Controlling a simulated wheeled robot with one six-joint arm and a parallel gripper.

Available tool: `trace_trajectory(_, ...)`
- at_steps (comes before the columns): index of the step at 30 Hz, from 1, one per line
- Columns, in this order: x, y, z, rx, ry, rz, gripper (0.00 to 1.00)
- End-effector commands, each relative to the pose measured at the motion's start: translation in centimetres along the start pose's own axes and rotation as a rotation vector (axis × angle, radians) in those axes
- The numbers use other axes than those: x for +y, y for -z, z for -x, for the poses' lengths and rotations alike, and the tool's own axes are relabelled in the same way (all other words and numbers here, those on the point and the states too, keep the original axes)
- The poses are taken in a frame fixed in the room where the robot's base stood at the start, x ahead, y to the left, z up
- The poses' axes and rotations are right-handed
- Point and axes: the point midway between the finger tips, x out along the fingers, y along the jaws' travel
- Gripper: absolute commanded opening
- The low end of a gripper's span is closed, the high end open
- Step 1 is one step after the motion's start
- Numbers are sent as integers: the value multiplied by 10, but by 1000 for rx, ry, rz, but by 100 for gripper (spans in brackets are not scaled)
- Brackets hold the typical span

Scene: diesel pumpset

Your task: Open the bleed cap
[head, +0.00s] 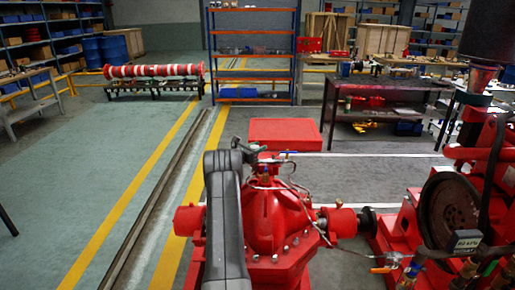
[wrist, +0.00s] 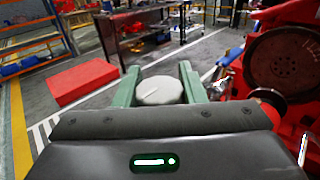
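A round, pale grey cap (wrist: 160,91) lies between the two green fingers of my gripper (wrist: 160,83) in the wrist view. I take it to be the bleed cap. It fills nearly all of the gap. I cannot tell whether both fingers press on it or stand just clear of it. A thin white mark crosses its top. In the head view the cap is not distinguishable; my dark arm reaches over the red pump (head: 272,215) and its end hides part of the pump's top.
Thin pipes and small valves surround the pump's top. An engine with a dark flywheel (head: 450,205) stands at the right. A red box (head: 285,133) lies on the floor behind the pump. A workbench (head: 380,92) and blue-orange shelving (head: 252,50) stand farther back.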

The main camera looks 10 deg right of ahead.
Motion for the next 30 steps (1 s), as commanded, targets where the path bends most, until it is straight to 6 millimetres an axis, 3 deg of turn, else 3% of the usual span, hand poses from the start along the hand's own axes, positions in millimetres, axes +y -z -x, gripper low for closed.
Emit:
trace_trajectory(1,0,0,0,0,0,0,26)
trace_trajectory(3,0,0,0,0,0,0,13)
trace_trajectory(14,1,1,-1,-4,-29,-2,13)
trace_trajectory(30,4,1,-1,-7,-230,-8,13)
